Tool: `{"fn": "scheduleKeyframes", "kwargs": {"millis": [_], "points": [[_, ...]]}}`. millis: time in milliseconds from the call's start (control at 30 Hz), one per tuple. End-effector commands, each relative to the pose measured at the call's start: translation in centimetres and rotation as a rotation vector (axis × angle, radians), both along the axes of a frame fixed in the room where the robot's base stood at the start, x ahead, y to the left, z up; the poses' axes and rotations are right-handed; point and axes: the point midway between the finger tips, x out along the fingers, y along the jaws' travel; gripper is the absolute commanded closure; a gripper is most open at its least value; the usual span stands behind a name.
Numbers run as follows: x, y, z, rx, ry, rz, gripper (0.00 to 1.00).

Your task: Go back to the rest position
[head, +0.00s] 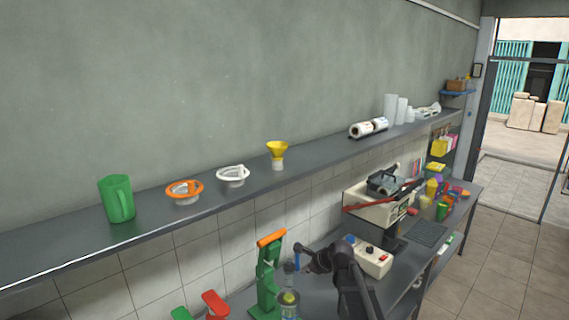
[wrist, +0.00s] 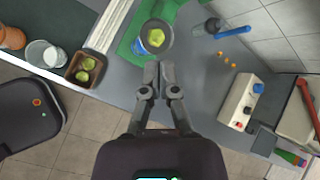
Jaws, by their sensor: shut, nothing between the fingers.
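My gripper (wrist: 158,72) is shut and empty in the wrist view, its fingertips together above the grey counter. Just beyond the tips stands a round container (wrist: 168,50) with a yellow-green piece inside, on or against a green press (wrist: 132,46). I cannot tell whether the fingertips touch the container. In the head view the green press (head: 267,280) with an orange handle stands at the bottom centre. My dark arm (head: 350,275) is bent over the counter to its right.
A white control box (wrist: 240,102) lies right of my gripper. A small tray of limes (wrist: 85,68) and a glass (wrist: 42,54) are at left. The wall shelf (head: 330,150) holds a green jug (head: 117,199), juicers and a yellow funnel (head: 277,149).

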Motion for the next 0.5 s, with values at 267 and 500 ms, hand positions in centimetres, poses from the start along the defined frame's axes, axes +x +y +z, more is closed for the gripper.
{"fn": "scheduleKeyframes", "kwargs": {"millis": [267, 500], "points": [[-6.4, -2.1, -7.0, -0.309, -0.070, 0.374, 1.00], [-11.5, -4.2, -11.9, -0.531, -0.101, 0.720, 1.00]]}}
